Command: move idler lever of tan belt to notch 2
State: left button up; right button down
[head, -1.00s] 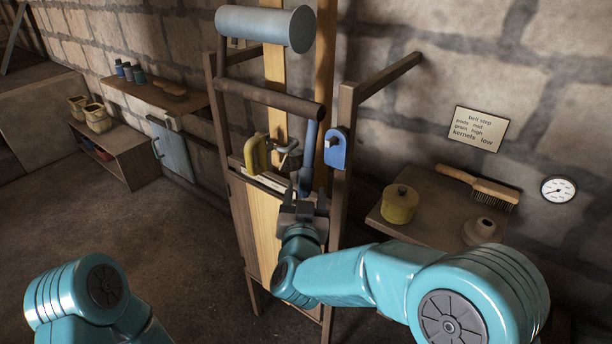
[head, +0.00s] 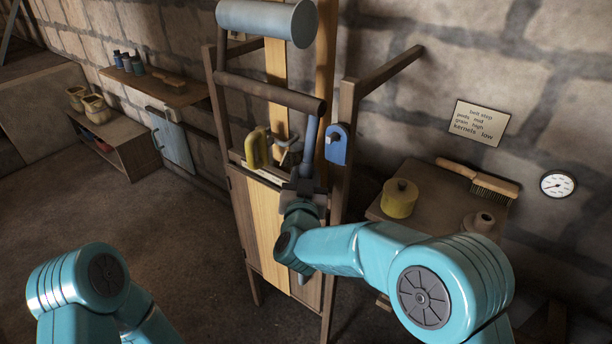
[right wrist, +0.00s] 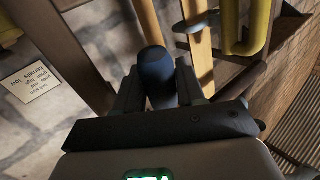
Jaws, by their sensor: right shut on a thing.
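The tan belt (head: 265,222) is a pale vertical strip on a wooden frame; it also runs up behind the bars (head: 275,62). A blue lever (head: 311,138) hangs down right of it, in front of a darker brown strip. My right gripper (head: 303,172) is shut on the lever's lower end. In the right wrist view a dark blue rounded knob (right wrist: 156,72) sits between its fingers (right wrist: 158,88). Notches are not readable, and the gripper hides the lever's tip. My left arm shows at lower left, but its gripper is out of view.
A yellow curved piece (head: 257,148) and a small grey part (head: 289,152) sit left of the lever. A blue plate (head: 337,145) is on the right post. A side table (head: 425,190) holds a yellow pot (head: 399,198) and a brush (head: 478,178).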

jog(key=shift+s+a+r+m+g+p, duration=0.3)
jog(key=shift+s+a+g+p, duration=0.15)
jog(key=shift+s+p, duration=0.15)
jog(key=shift+s+a+r+m+g+p, duration=0.35)
jog(key=shift+s+g+p, duration=0.1)
jog(key=shift+s+p, duration=0.1)
jog(key=c, duration=1)
grip_release()
jog(key=shift+o, duration=1.1)
jog(key=shift+s, duration=0.1)
